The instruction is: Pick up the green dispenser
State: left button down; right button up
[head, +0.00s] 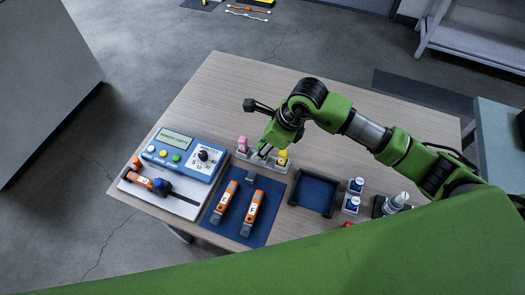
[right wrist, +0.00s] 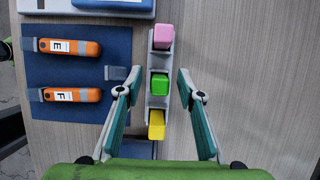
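The green dispenser (right wrist: 159,84) stands in a narrow grey rack (right wrist: 152,105), between a pink dispenser (right wrist: 163,37) and a yellow dispenser (right wrist: 156,125). In the head view the pink (head: 243,143) and yellow (head: 282,157) ones show, while my right gripper (head: 262,150) largely hides the green one. In the right wrist view my right gripper (right wrist: 158,80) is open, with one finger on each side of the green dispenser and a visible gap on both sides. Nothing is held. My left gripper is in neither view.
A blue mat (head: 262,223) with orange-handled tools (head: 223,201) lies in front of the rack. A blue timer box (head: 183,152) stands to the left. An empty dark tray (head: 315,194) and small blue-white bottles (head: 352,203) are to the right. The far tabletop (head: 228,85) is clear.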

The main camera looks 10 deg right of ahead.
aim_at(260, 144)
grip_shut()
jog(key=shift+r, duration=0.45)
notch_tip(260, 144, up, 2)
jog(key=shift+w+r+b, duration=0.1)
jog(key=shift+r+b, duration=0.05)
jog(key=shift+b, duration=0.65)
jog(key=s+a+r+b, duration=0.2)
jog(key=s+a+r, duration=0.7)
jog(key=s+r, duration=0.1)
jog(key=shift+s, duration=0.4)
